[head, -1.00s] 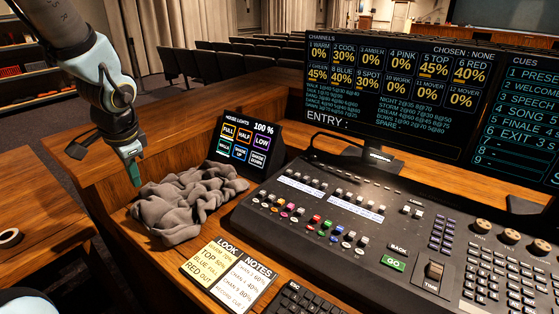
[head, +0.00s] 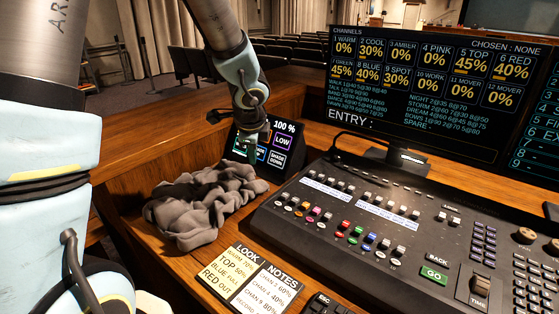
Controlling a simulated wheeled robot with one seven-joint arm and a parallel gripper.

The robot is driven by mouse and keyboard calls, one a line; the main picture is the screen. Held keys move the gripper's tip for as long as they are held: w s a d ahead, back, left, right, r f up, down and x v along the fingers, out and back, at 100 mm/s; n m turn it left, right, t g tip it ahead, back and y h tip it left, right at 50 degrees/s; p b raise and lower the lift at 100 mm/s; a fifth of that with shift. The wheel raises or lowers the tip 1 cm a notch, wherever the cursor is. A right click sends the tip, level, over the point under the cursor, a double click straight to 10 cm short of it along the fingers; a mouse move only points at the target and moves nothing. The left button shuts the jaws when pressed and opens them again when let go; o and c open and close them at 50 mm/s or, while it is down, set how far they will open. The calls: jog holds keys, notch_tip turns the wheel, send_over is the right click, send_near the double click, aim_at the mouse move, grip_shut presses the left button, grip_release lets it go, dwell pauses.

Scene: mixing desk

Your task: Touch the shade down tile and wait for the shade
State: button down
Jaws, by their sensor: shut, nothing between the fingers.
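The house lights touch panel (head: 291,131) stands at the back left of the desk. Its top reads 100 %. The shade down tile (head: 277,158) is at the panel's lower right and is in clear view. The LOW tile (head: 283,140) is above it. My gripper (head: 252,155) is shut and empty, pointing down in front of the panel's left and middle part. Its tip is just left of the shade down tile. It hides most of the other tiles. I cannot tell whether the tip touches the screen. No shade shows in this view.
A crumpled grey cloth (head: 200,205) lies just below and left of the panel. The mixing console (head: 330,225) fills the right, with a large monitor (head: 425,85) behind it. Two note cards (head: 248,280) lie in front of the cloth. A wooden ledge rises behind the panel.

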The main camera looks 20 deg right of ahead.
aim_at(273, 166)
jog(key=shift+f, duration=0.1)
jog(key=shift+w+d+f+b, duration=0.2)
jog(key=shift+w+d+f, duration=0.45)
jog(key=shift+d, duration=0.5)
jog(key=shift+w+d+f+b, duration=0.15)
jog(key=shift+w+d+f, duration=0.5)
jog(key=shift+d, duration=0.45)
jog(key=shift+w+d+f+b, duration=0.2)
jog(key=shift+w+d+f, duration=0.4)
jog(key=shift+d, duration=0.55)
jog(key=shift+d+f, duration=0.1)
jog(key=shift+f, duration=0.1)
jog(key=shift+w+d, duration=0.1)
jog(key=shift+d, duration=0.1)
